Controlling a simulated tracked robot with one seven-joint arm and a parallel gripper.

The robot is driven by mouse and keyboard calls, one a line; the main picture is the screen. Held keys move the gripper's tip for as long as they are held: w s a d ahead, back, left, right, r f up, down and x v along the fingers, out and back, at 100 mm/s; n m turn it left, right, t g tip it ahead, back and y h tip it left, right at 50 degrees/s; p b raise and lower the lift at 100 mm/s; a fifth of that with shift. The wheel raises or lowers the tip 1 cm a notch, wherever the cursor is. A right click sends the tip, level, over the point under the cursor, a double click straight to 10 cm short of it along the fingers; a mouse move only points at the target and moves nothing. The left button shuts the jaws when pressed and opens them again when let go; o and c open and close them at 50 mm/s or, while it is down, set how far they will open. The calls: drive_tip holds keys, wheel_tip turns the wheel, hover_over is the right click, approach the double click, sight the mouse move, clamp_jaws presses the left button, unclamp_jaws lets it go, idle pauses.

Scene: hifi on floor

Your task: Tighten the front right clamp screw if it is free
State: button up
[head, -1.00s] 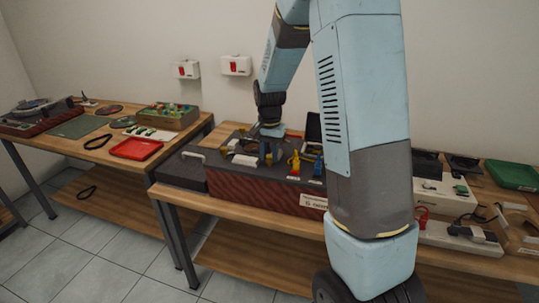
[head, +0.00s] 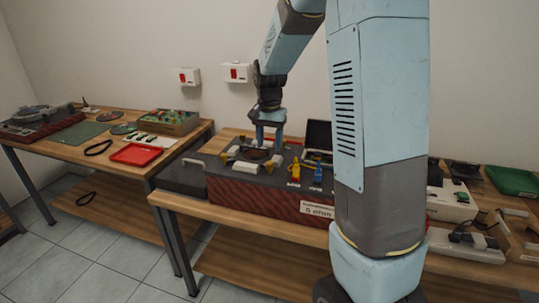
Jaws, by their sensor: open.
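A dark-topped machine with a red ribbed front (head: 255,196) stands on the near wooden bench. On its top is a dark round part (head: 257,155) with pale blocks around it, one at the front (head: 245,167). Small yellowish pieces, perhaps clamp screws, show at its left (head: 225,157) and right front (head: 275,161). They are too small to tell whether any is tight or free. My gripper (head: 267,144) is open and empty, pointing down above the round part. Its fingertips look apart from the clamps, though the exact gap cannot be told.
A yellow item (head: 294,169) and a blue item (head: 318,173) stand upright on the machine top, right of the clamps. A dark screen (head: 319,135) stands behind. The left bench (head: 100,150) holds a red tray (head: 136,154). My arm hides the middle of the near bench.

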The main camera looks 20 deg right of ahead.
wheel_tip(320, 180, up, 6)
drive_tip(key=shift+r, duration=0.15)
drive_tip(key=shift+s, duration=0.1)
idle(0.5)
